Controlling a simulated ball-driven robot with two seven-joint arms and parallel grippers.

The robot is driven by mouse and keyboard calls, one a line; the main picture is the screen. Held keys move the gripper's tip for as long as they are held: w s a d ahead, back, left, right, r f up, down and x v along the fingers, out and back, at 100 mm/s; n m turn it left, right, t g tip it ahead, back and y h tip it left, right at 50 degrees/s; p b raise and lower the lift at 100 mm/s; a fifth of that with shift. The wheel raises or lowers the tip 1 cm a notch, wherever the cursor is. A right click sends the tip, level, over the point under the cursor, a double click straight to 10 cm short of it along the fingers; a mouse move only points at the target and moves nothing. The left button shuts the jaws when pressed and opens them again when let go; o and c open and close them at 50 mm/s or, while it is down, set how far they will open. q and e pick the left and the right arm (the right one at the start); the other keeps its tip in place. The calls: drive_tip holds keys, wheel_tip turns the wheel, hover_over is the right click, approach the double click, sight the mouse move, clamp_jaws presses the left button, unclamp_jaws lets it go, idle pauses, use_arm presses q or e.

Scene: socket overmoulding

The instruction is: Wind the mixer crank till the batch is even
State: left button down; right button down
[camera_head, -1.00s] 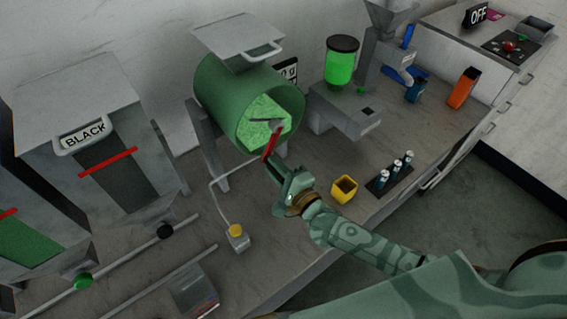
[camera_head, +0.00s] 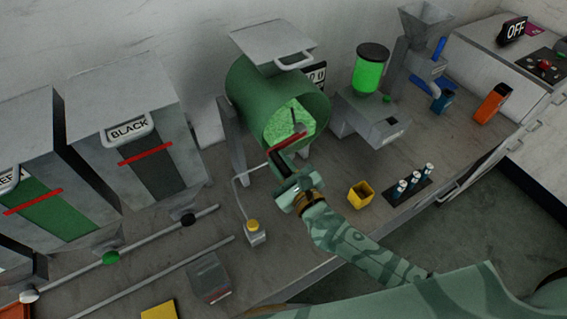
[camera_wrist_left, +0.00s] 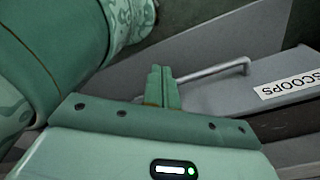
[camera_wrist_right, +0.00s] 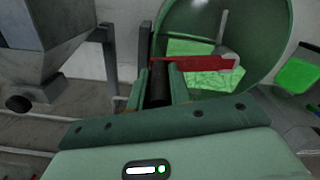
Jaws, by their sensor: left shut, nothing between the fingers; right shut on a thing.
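The green mixer drum (camera_head: 250,88) stands near the wall with its mouth toward me, green granules (camera_head: 288,124) inside. Its red crank (camera_head: 290,143) runs across the mouth and also shows in the right wrist view (camera_wrist_right: 205,63). My right gripper (camera_head: 284,166) is shut on the dark crank handle (camera_wrist_right: 159,90), just in front of the drum's mouth. My left gripper (camera_wrist_left: 163,78) shows only in the left wrist view. It is shut and empty, near a grey drawer front labelled SCOOPS (camera_wrist_left: 285,85).
Grey hoppers, one labelled BLACK (camera_head: 128,130), stand at the left above rails. A yellow-topped button box (camera_head: 254,233), a yellow cup (camera_head: 361,194) and a rack of vials (camera_head: 408,188) stand near the drum. A green-filled cylinder (camera_head: 369,70) stands to its right.

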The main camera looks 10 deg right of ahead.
drive_tip(key=shift+r, duration=0.4)
drive_tip(key=shift+a+r+p, duration=0.1)
drive_tip(key=shift+r+p, duration=0.35)
drive_tip(key=shift+r, duration=0.05)
drive_tip(key=shift+r, duration=0.1)
drive_tip(key=c, duration=1.3)
unclamp_jaws()
drive_tip(key=shift+s, duration=0.15)
drive_tip(key=b+v, duration=0.3)
drive_tip(key=v, duration=1.3)
